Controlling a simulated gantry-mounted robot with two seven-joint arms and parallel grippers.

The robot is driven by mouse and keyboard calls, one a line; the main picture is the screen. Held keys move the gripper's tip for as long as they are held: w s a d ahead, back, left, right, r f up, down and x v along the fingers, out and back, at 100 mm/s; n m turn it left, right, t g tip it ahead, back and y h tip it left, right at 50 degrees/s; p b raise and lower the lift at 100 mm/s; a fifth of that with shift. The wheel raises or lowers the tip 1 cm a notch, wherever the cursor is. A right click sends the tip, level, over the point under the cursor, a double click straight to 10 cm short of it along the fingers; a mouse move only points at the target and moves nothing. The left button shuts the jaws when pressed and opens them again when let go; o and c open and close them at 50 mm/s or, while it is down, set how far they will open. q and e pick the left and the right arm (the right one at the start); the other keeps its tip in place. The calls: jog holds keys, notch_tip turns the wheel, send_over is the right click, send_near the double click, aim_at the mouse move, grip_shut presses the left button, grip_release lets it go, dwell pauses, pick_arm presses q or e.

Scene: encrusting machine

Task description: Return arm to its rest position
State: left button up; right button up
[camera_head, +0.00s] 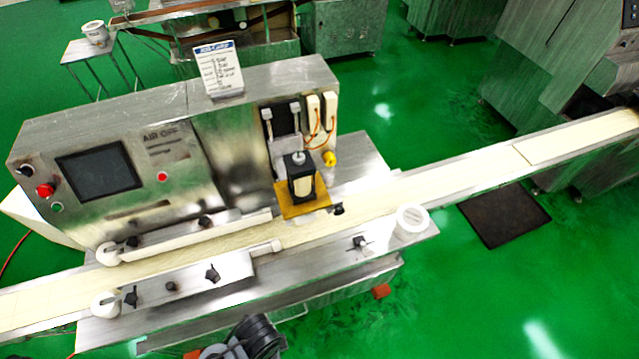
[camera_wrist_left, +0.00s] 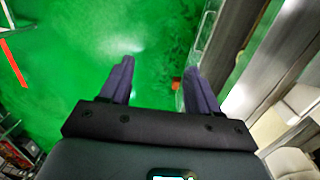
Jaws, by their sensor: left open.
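My left gripper (camera_wrist_left: 162,68) shows in the left wrist view with its two dark fingers apart. Nothing is between the fingertips except a view of the green floor. The fingers hang over the floor beside the metal edge of the machine. In the head view only a dark, rounded arm part of mine (camera_head: 257,336) shows at the bottom edge, in front of the machine. The left gripper's fingers cannot be made out there. My right gripper is in neither view.
The encrusting machine (camera_head: 226,128) stands at centre left with a screen (camera_head: 98,173) and a red button (camera_head: 44,190). A pale conveyor belt (camera_head: 430,190) runs through it. Open green floor (camera_head: 480,300) lies at the lower right.

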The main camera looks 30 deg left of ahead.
pick_arm(q)
jog(key=w+a+r+n+t, duration=0.4)
jog(key=w+a+r+n, duration=0.2)
jog(key=w+r, duration=0.3)
jog(key=w+r+p+v, duration=0.1)
jog(key=w+p+v, duration=0.2)
jog(key=p+v, duration=1.3)
jog(key=shift+d+r, duration=0.2)
jog(key=shift+d, duration=0.25)
